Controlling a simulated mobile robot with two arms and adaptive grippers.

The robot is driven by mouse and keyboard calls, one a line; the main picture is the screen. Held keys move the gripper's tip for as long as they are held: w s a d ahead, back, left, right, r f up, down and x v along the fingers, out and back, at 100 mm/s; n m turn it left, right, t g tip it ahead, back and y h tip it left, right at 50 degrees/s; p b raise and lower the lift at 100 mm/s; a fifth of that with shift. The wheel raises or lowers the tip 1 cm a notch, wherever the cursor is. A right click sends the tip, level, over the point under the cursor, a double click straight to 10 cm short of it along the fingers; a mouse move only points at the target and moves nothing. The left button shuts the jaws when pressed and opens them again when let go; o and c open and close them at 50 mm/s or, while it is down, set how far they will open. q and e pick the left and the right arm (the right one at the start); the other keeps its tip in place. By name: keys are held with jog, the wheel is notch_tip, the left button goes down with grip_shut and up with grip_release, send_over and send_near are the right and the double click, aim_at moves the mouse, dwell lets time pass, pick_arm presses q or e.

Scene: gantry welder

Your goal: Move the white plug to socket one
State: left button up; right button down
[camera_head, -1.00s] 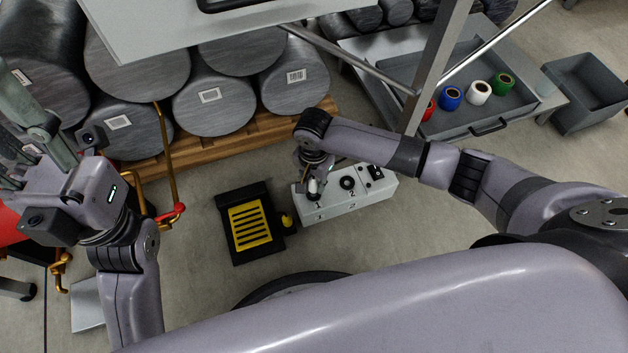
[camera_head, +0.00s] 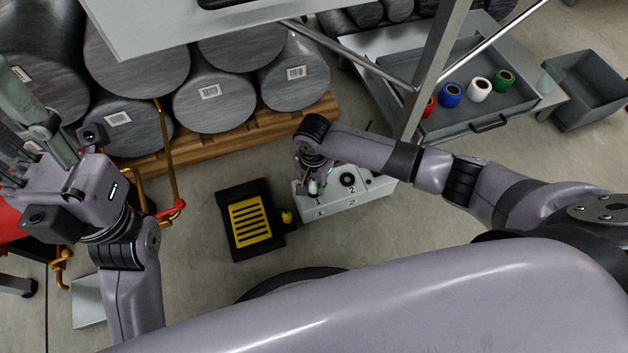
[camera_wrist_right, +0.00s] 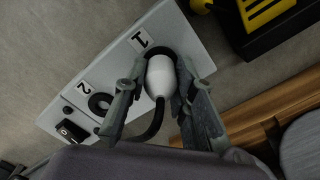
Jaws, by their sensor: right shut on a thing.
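The white plug (camera_wrist_right: 160,76) is between the fingers of my right gripper (camera_wrist_right: 160,100), which is shut on it. A black cable runs back from the plug. The plug's front end is at socket one (camera_wrist_right: 172,54), beside the label 1 on the light grey socket box (camera_wrist_right: 113,58). How deep it sits is hard to tell. Socket two (camera_wrist_right: 99,102) is empty, a dark ring next to the label 2. In the head view the right gripper (camera_head: 314,186) points down onto the left end of the box. My left gripper (camera_head: 12,165) is at the left edge, its fingers partly unclear.
A black pedal with a yellow grille (camera_head: 250,222) lies left of the box. Grey cylinders on a wooden pallet (camera_head: 220,133) stand behind. A tray with coloured rolls (camera_head: 450,118) and a grey bin (camera_head: 590,90) are at right. Floor in front of the box is clear.

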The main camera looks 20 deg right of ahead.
jog(key=c, duration=1.2)
grip_release()
jog(key=shift+c, duration=0.2)
notch_tip(320, 180, up, 12)
jog(key=shift+f, duration=0.1)
